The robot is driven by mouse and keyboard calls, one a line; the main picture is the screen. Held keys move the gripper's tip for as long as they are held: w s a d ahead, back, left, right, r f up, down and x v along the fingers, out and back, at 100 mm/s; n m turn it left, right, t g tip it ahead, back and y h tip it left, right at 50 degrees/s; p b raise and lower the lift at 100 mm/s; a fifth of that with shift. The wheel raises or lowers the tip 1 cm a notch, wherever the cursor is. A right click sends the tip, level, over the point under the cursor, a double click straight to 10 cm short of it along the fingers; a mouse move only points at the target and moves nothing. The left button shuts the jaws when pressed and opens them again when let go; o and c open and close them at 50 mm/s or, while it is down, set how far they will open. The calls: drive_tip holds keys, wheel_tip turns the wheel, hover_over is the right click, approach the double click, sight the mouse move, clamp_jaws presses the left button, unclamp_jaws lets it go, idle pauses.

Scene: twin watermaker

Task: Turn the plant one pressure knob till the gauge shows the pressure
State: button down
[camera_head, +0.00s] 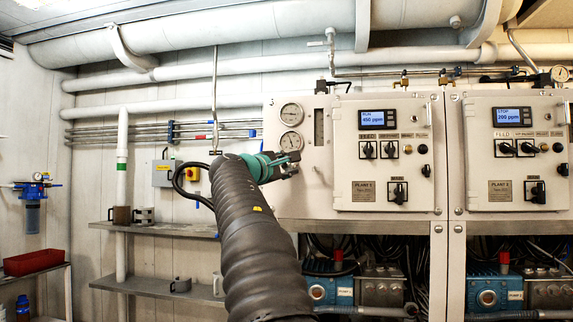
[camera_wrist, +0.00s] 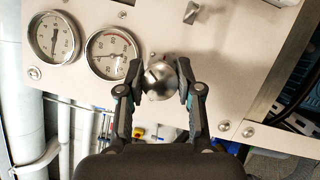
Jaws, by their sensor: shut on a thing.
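In the wrist view a round metal knob (camera_wrist: 159,82) sits on the pale panel, between the two fingers of my gripper (camera_wrist: 160,84). The gripper is shut on the knob. Two round gauges stand to the left of the knob: the nearer gauge (camera_wrist: 111,52) and the farther gauge (camera_wrist: 55,38). Their needles are too small to read exactly. In the head view my gripper (camera_head: 290,163) is at the panel, just below the lower gauge (camera_head: 291,141); the upper gauge (camera_head: 291,114) is above it. The knob is hidden there by the gripper.
The plant one panel (camera_head: 384,155) with a display reading RUN 450 ppm is right of the gripper. The plant two panel (camera_head: 516,155) stands farther right, its display reading STOP 200 ppm. Shelves (camera_head: 155,229) with mugs are at the left. Pipes run overhead.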

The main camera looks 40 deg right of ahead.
drive_tip(key=c, duration=0.7)
unclamp_jaws()
drive_tip(key=shift+d, duration=0.1)
drive_tip(key=shift+c, duration=0.2)
drive_tip(key=v, duration=1.2)
